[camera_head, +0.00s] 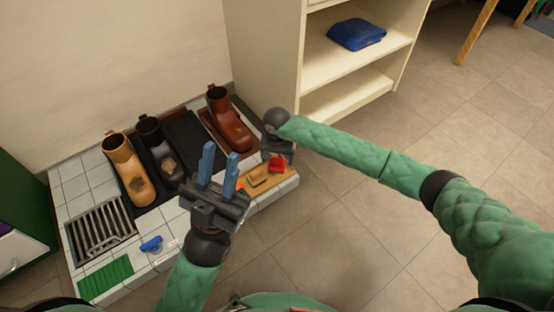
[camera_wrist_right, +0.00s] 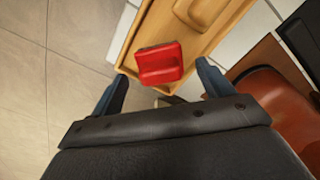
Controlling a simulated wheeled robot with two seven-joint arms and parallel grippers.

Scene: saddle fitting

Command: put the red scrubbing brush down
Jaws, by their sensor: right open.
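The red scrubbing brush (camera_head: 277,164) lies at the right end of a wooden tray (camera_head: 268,178) on the tiled platform. In the right wrist view the red brush (camera_wrist_right: 160,63) sits over the end of the wooden tray (camera_wrist_right: 128,58). My right gripper (camera_wrist_right: 162,72) is open, with one finger on each side of the brush and visible gaps between. In the head view my right gripper (camera_head: 274,153) is just behind the brush, its fingers mostly hidden. My left gripper (camera_head: 219,165) is open and empty, raised in front of the platform, fingers pointing up.
A tan brush (camera_head: 257,181) lies in the tray. A tan boot (camera_head: 129,168), a dark boot (camera_head: 158,148) and a brown boot (camera_head: 229,122) stand behind. A metal grate (camera_head: 99,232), a blue brush (camera_head: 151,244) and a green mat (camera_head: 105,277) are at the left. Shelves (camera_head: 345,70) stand behind my right arm.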

